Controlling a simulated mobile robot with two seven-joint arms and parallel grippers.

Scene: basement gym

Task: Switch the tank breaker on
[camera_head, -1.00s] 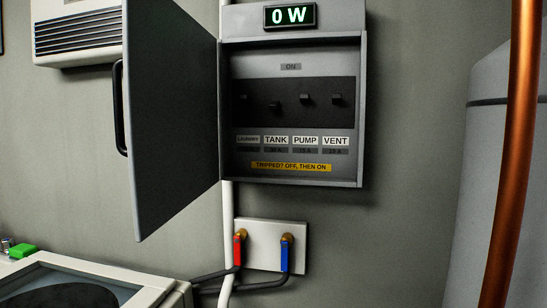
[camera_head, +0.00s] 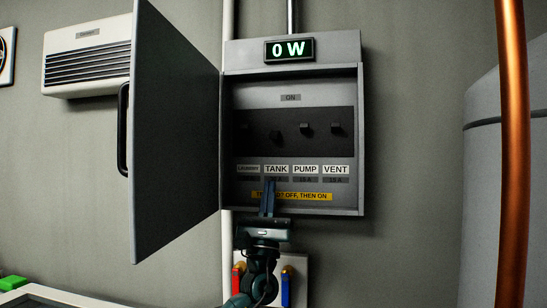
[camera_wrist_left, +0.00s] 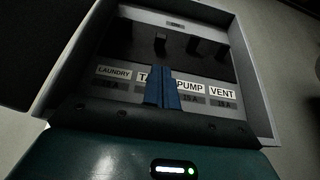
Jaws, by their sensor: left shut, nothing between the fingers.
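The open breaker panel (camera_head: 348,190) shows a row of dark levers above the labels LAUNDRY, TANK, PUMP and VENT. The tank breaker lever (camera_head: 276,137) sits lower than the pump lever (camera_head: 305,128) and the vent lever (camera_head: 336,128). An "ON" label (camera_head: 290,98) is above the row. My left gripper (camera_head: 268,184) is shut and empty, its blue fingers pointing up in front of the panel, just below the TANK label and apart from the lever. In the left wrist view, the fingers (camera_wrist_left: 160,74) partly cover the TANK label. My right gripper is not in view.
The panel's grey door (camera_head: 175,140) stands open on the left. A display (camera_head: 289,49) on top reads 0 W. A yellow label (camera_head: 305,196) reads about tripped breakers, partly hidden by my gripper. Red and blue valves (camera_head: 286,285) are below. A copper pipe (camera_head: 515,150) runs at right.

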